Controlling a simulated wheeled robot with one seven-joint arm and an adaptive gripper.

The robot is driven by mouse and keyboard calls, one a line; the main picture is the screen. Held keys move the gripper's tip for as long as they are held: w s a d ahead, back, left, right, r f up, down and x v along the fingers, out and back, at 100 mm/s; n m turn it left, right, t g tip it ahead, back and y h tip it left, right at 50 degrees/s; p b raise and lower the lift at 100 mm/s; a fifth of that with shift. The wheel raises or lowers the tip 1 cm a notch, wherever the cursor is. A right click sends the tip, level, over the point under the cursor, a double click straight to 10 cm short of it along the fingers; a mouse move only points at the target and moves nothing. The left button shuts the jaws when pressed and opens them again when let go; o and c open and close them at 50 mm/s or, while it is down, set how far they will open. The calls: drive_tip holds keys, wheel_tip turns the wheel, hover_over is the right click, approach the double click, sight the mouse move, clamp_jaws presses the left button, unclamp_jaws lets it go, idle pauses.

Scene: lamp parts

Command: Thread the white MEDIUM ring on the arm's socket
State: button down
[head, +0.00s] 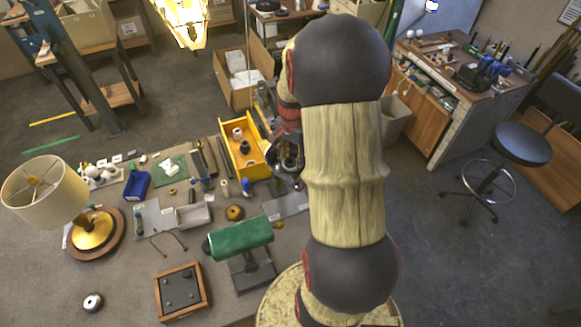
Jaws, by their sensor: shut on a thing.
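My gripper (289,162) is at the right end of the yellow tray (256,171), low over the table and partly hidden by my arm. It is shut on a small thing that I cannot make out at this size. Two small ring-like parts, one whitish (237,133) and one darker (245,147), sit in the yellow tray. I cannot tell whether either is the medium ring. The arm's socket cannot be made out for certain.
A lamp with a cream shade (45,190) stands at the left. A green-shaded lamp (240,237) stands at the front. A wooden square base (182,291), a blue bin (137,184) and a grey tray (194,216) lie on the table. The front-left table is mostly clear.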

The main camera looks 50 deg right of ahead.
drive_tip(key=shift+s+a+f+m, duration=0.1)
drive_tip(key=shift+s+f+m, duration=0.1)
drive_tip(key=shift+m, duration=0.35)
drive_tip(key=shift+s+a+f+m, duration=0.1)
drive_tip(key=shift+f+m, duration=0.1)
drive_tip(key=shift+m, duration=0.35)
drive_tip(key=m, duration=0.3)
drive_tip(key=shift+m, duration=0.3)
drive_tip(key=m, duration=0.3)
drive_tip(key=shift+s+a, duration=0.1)
drive_tip(key=shift+m, duration=0.3)
drive_tip(key=shift+m, duration=0.5)
drive_tip(key=c, duration=1.2)
unclamp_jaws()
drive_tip(key=shift+o, duration=0.6)
drive_tip(key=shift+w+r, duration=0.2)
drive_tip(key=shift+r, duration=0.05)
